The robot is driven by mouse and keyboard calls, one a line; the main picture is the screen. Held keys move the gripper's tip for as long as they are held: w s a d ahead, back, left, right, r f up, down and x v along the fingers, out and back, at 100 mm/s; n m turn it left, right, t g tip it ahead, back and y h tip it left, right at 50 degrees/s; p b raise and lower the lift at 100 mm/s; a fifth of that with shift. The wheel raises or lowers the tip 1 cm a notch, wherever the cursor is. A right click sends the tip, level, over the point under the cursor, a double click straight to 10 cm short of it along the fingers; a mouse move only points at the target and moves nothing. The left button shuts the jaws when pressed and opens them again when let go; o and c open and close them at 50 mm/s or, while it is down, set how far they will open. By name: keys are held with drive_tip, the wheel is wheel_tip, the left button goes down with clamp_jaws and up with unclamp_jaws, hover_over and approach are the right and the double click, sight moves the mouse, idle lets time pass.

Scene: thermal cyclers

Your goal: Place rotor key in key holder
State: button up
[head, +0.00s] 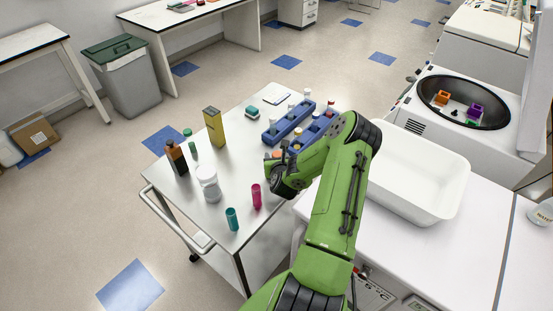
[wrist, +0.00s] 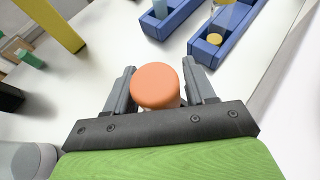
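The orange top also shows beside the gripper in the head view (head: 276,154). The lower part of this object is hidden, and I cannot tell whether the fingers press on it. I cannot clearly identify the rotor key or the key holder in these views.
The steel cart (head: 185,205) carries blue racks (head: 288,124) with vials, a yellow block (head: 214,127), a brown bottle (head: 176,157), a white jar (head: 208,183), and magenta (head: 256,196) and teal (head: 232,218) tubes. A white tray (head: 425,205) and open centrifuge (head: 428,92) are right.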

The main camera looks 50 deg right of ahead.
drive_tip(key=shift+o, duration=0.8)
drive_tip(key=shift+r, duration=0.1)
